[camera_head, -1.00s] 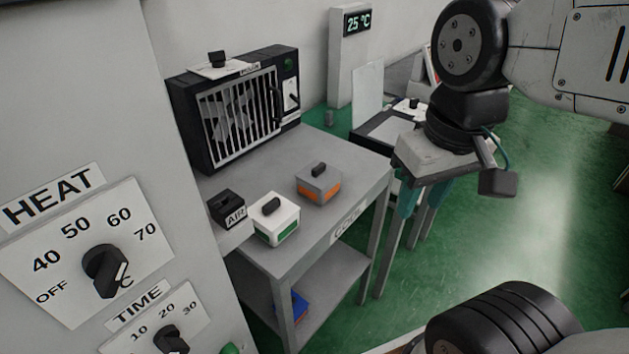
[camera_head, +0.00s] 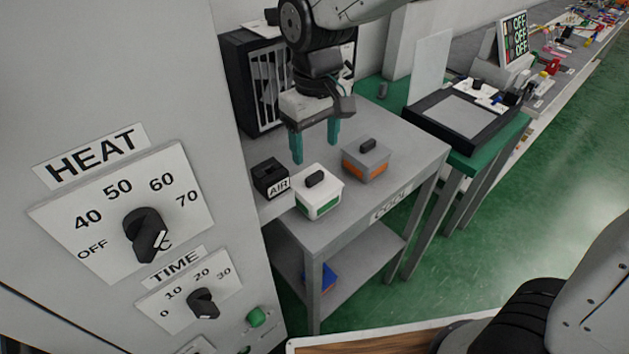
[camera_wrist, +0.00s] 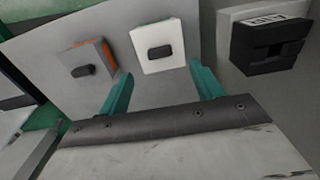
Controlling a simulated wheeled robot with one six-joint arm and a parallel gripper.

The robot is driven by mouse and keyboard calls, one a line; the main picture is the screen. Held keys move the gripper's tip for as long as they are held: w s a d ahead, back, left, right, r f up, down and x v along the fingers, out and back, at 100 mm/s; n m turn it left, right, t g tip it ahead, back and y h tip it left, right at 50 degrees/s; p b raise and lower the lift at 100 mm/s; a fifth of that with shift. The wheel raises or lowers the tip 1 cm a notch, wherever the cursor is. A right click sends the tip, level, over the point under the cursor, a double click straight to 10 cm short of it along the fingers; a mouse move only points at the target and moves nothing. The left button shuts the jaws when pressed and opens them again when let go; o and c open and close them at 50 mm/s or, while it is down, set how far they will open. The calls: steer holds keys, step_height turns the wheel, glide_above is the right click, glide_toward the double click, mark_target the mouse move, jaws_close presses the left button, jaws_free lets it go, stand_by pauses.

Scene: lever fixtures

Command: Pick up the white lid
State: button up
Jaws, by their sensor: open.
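The white lid (camera_head: 323,183) with a black knob sits on a white box with a green label (camera_head: 322,207), on the grey table (camera_head: 349,221). In the wrist view the white lid (camera_wrist: 157,46) lies beyond the fingers, nearer the right finger. My gripper (camera_head: 316,154) is open, its teal fingers pointing down and apart, above and behind the white lid, not touching it. It also shows in the wrist view (camera_wrist: 158,82), with nothing between the fingers.
A grey-lidded box with an orange label (camera_head: 366,160) stands right of the white one. A black AIR block (camera_head: 270,178) stands close on the left. A panel with HEAT and TIME dials (camera_head: 130,220) is at left. A black fan unit (camera_head: 250,90) stands behind my gripper.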

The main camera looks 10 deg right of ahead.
mark_target(315, 175)
steer(key=f, duration=0.7)
steer(key=shift+w+f, duration=0.2)
steer(key=shift+f, duration=0.2)
steer(key=c, duration=1.1)
